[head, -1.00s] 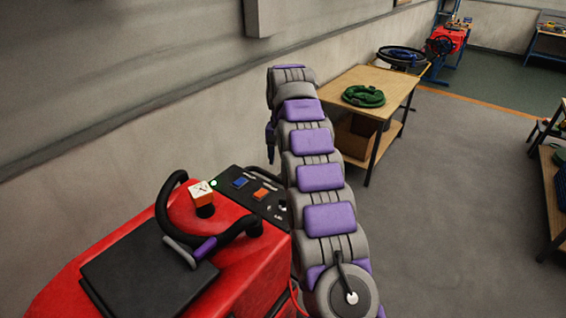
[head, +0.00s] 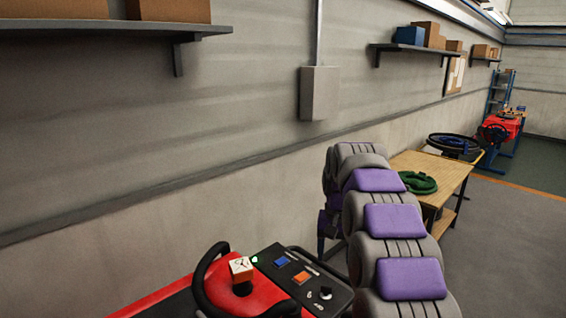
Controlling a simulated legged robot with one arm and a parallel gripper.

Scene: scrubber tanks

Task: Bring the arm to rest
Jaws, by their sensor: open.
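My arm (head: 393,222), grey with purple pads, rises from the bottom right and bends over at its top. My gripper (head: 331,242) hangs at the left of the arm, small and dark, partly hidden by the arm links. It looks open, with nothing seen between its fingers. It is above and behind the right end of the red scrubber's console (head: 322,292), apart from it as far as I can tell.
The red scrubber (head: 165,303) has a black handle loop (head: 203,275) and a marked cube knob (head: 241,267). A wooden table (head: 440,170) with a green coiled ring (head: 418,183) stands behind the arm. A grey wall box (head: 319,93) and shelves (head: 412,48) line the wall. Floor is free at right.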

